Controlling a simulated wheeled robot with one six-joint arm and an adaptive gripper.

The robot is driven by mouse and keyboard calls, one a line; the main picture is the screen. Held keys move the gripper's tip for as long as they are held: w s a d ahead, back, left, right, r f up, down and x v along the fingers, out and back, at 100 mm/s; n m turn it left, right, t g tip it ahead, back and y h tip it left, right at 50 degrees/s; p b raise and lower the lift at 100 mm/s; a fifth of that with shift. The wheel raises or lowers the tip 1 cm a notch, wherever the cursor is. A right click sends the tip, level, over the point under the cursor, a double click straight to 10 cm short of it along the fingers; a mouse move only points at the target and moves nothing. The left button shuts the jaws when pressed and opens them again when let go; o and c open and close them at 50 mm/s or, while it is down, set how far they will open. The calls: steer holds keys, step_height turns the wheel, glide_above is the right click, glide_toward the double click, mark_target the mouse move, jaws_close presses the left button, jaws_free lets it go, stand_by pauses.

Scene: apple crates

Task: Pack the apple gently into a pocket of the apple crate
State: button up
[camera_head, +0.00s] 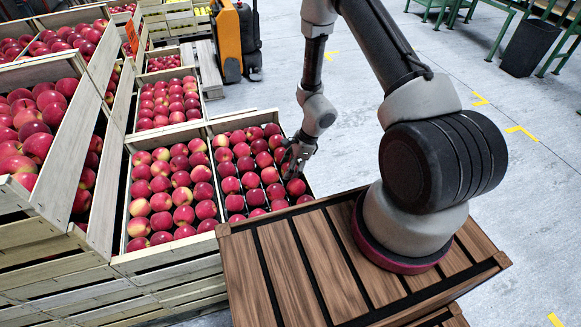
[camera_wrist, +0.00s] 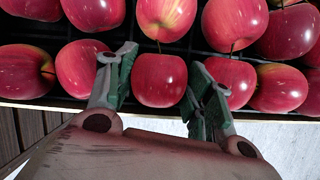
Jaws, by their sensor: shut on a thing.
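My gripper (camera_head: 296,155) reaches down over the right side of the apple crate (camera_head: 240,119). In the wrist view my gripper (camera_wrist: 160,68) has its green fingers on either side of a red apple (camera_wrist: 159,82) and is shut on it. This apple is in the row nearest the crate's edge (camera_wrist: 60,104), between neighbouring apples. It looks about level with them; I cannot tell whether it rests on the pocket's bottom. In the head view my gripper hides much of that spot. Dark dividers (camera_wrist: 225,47) show between the rows of red apples.
A second crate full of apples (camera_head: 124,205) stands directly left, and tilted, filled crates (camera_head: 70,165) stand further left. My wooden-topped base (camera_head: 255,275) is close in front. An orange-and-black machine (camera_head: 228,40) stands behind. The floor (camera_head: 480,60) to the right is mostly clear.

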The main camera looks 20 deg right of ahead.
steer(key=o, duration=1.1)
steer(key=shift+o, duration=0.2)
steer(key=v, duration=1.2)
